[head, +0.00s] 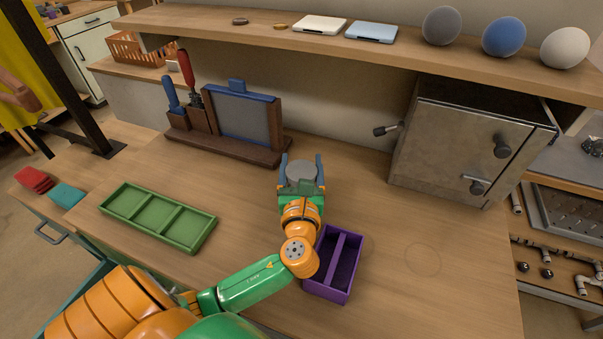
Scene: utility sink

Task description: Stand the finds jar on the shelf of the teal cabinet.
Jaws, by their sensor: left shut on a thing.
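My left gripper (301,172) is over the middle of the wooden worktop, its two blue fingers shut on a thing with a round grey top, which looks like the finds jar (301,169). The gripper hides most of its body, and I cannot tell whether its base touches the worktop. My right gripper is not in view. No teal cabinet with a shelf shows clearly; a teal panel edge (92,283) shows below the worktop at the lower left, partly cut off by my arm.
A purple two-part tray (341,230) lies just right of my forearm. A green three-part tray (158,217) lies to the left. A tool rack (225,145) stands behind, and a grey metal box (455,150) at right. A wooden shelf (380,55) overhangs the back.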

